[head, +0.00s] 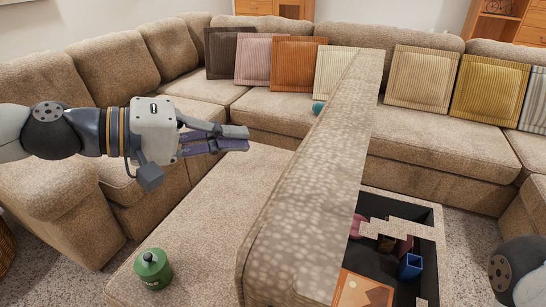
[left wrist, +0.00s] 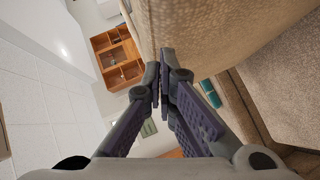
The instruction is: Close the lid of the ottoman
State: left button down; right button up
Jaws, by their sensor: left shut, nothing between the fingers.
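The ottoman's lid (head: 305,185) is a long beige patterned panel standing raised, nearly upright. The open ottoman box (head: 432,285) lies on its right, with dark inner walls and several items inside. My left gripper (head: 244,138) is on the left side of the lid, pointing right towards it, with a visible gap between. Its fingers are shut and empty. In the left wrist view the fingertips (left wrist: 163,66) are together, with a beige surface above and to the right. My right gripper is not in view; only part of my right arm shows at the lower right.
A green canister (head: 152,268) stands on the beige surface at the lower left. A blue cup (head: 410,267) and a picture-like item (head: 363,291) are in the box. A sectional sofa (head: 440,145) with several cushions surrounds the area. A teal object (head: 318,107) lies behind the lid.

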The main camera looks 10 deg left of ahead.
pick_arm(q)
jog(key=d+f, duration=0.2)
jog(key=d, duration=0.3)
jog(key=shift+w+d+b, duration=0.35)
jog(key=shift+d+b, duration=0.05)
